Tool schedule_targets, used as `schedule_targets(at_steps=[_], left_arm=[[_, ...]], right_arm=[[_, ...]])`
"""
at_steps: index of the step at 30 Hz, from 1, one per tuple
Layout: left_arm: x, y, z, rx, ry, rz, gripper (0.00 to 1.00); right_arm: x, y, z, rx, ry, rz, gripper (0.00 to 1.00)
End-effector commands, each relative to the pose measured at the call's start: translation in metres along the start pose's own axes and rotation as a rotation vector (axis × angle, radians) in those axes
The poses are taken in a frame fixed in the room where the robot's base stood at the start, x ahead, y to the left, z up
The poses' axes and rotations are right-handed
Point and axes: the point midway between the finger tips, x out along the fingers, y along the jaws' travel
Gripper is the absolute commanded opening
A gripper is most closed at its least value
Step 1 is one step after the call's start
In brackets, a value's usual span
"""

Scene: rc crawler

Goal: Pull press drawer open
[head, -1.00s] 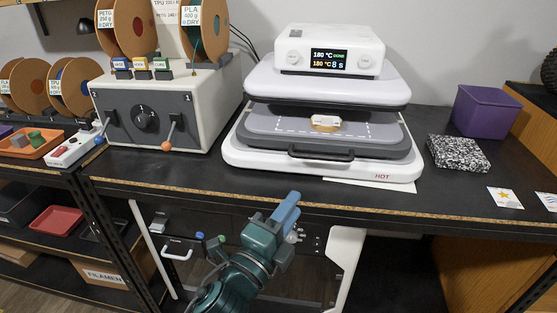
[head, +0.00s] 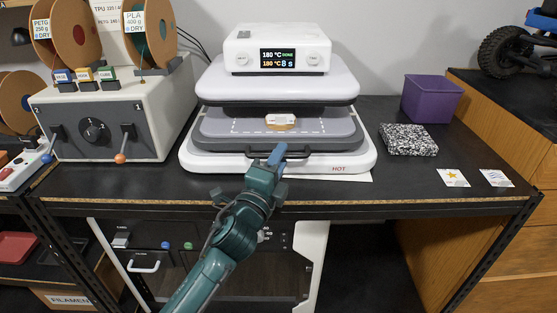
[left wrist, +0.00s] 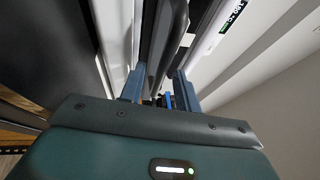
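The heat press stands on the black bench, its white upper plate (head: 275,82) raised above the grey drawer (head: 335,127). The drawer has a black handle (head: 300,153) along its front. A small tan and white piece (head: 280,122) lies on the drawer inside a dashed outline. My left gripper (head: 277,152) reaches up to the middle of the handle. In the left wrist view its blue fingers (left wrist: 160,88) stand apart, with a dark bar, seemingly the handle (left wrist: 163,40), between them. Contact cannot be told. My right gripper is not in view.
A filament dryer box (head: 115,110) stands left of the press. A speckled block (head: 408,139), a purple bin (head: 431,98) and two cards (head: 453,178) are on the right. The bench's front edge (head: 400,200) runs below my arm.

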Motion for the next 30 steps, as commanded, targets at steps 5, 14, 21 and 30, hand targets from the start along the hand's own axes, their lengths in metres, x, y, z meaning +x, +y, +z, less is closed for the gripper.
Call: schedule_targets(at_steps=[5, 14, 21, 30], left_arm=[[0.0010, 0.0001, 0.0001, -0.001, 0.000, 0.000, 0.32], [0.0007, 0.0001, 0.0001, 0.000, 0.000, 0.000, 0.14], [0.0005, 0.0002, 0.0001, 0.000, 0.000, 0.000, 0.00], [0.0005, 0.0003, 0.0001, 0.000, 0.000, 0.000, 0.00]], right_arm=[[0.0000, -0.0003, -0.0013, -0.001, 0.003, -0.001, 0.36], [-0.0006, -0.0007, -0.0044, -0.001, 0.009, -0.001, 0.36], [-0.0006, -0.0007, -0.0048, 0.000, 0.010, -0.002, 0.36], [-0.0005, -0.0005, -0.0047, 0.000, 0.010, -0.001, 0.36]])
